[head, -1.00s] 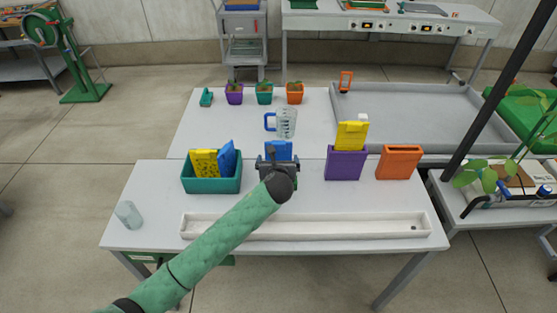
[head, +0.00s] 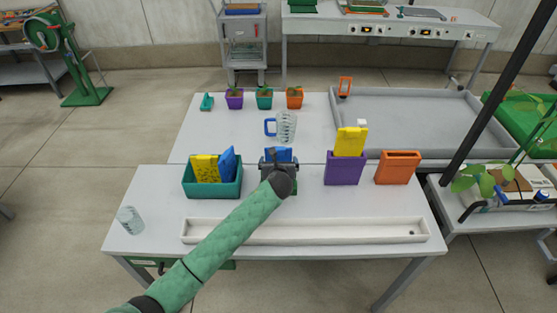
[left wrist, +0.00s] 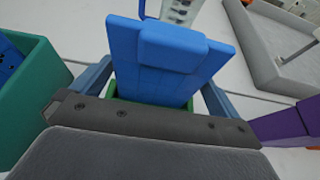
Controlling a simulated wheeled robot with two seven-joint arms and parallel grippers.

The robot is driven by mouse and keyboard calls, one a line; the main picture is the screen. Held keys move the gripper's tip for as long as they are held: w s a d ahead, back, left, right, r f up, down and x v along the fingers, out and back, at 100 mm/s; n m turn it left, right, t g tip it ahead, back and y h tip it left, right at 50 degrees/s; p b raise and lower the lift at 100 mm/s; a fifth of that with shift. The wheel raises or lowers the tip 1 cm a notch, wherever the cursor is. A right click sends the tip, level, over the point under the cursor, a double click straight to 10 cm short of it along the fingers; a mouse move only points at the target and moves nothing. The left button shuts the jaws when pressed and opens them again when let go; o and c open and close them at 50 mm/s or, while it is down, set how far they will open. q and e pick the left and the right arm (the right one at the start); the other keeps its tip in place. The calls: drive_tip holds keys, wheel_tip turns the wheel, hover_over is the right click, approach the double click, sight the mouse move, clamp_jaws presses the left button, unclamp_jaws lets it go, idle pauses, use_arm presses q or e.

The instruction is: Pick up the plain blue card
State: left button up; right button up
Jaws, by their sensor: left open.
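A plain blue card (head: 279,152) stands upright in a green holder (head: 293,187) at the middle of the table, mostly hidden behind my left gripper (head: 278,165) in the head view. In the left wrist view the blue card (left wrist: 165,70) fills the middle, with a raised block near its top. The green holder (left wrist: 124,104) shows below it. The blue fingers of my left gripper (left wrist: 155,90) are open, one on each side of the card, with a gap at least on the left. My right gripper is out of view.
A teal bin (head: 212,190) with yellow and blue cards stands to the left. A purple holder (head: 343,170) with a yellow card and an empty orange holder (head: 398,168) stand to the right. A glass jug (head: 287,126) stands behind; a white trough (head: 330,231) lies in front.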

use_arm(q)
drive_tip(key=shift+w+f, duration=0.25)
drive_tip(key=shift+w, duration=0.25)
drive_tip(key=shift+c, duration=0.4)
drive_tip(key=c, duration=0.6)
drive_tip(key=shift+r, duration=0.1)
